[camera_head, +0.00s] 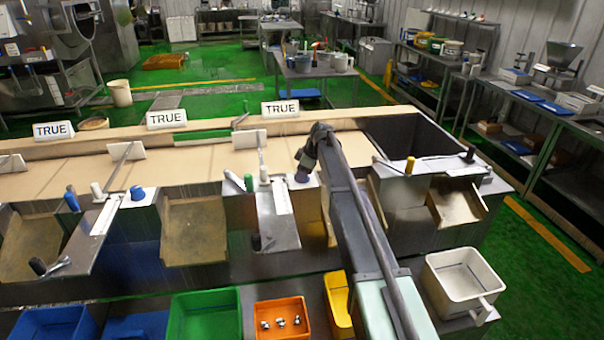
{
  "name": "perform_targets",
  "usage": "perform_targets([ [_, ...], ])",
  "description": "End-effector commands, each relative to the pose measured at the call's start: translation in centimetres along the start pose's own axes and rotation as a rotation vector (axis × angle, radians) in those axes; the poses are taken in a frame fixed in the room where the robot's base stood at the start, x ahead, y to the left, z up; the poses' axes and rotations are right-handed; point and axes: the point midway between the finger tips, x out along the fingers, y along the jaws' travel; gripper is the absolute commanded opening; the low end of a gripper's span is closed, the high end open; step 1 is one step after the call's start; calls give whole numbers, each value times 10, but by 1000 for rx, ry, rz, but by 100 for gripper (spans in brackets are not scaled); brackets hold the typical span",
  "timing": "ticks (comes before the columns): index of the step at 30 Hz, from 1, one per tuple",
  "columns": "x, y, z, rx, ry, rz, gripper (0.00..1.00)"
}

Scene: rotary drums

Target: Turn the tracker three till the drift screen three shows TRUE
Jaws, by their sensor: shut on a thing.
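Three white screens stand along the back edge of the conveyor: a left one (53,130), a middle one (167,118) and a right one (280,108). Each reads TRUE. No number is legible, so I cannot tell which is drift screen three. My gripper (304,169) is right of centre, pointing down, shut on a small purple knob (302,177) on the steel front edge of the line. My dark gripper partly covers the knob, and its fingertips are hard to make out. No label for tracker three is legible.
Near the purple knob stand a green knob (249,182) and a white post (263,173). Blue knobs (72,199) stand at left. Bins, including an orange one (283,334), line the front. My arm hides part of the line.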

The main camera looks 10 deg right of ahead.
Motion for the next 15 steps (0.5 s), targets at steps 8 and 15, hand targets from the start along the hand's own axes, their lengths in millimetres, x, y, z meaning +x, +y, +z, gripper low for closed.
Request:
perform_targets([
  [8, 0, 0, 0, -96, -1, -40, 22],
  [15, 0, 0, 0, -120, -1, -50, 22],
])
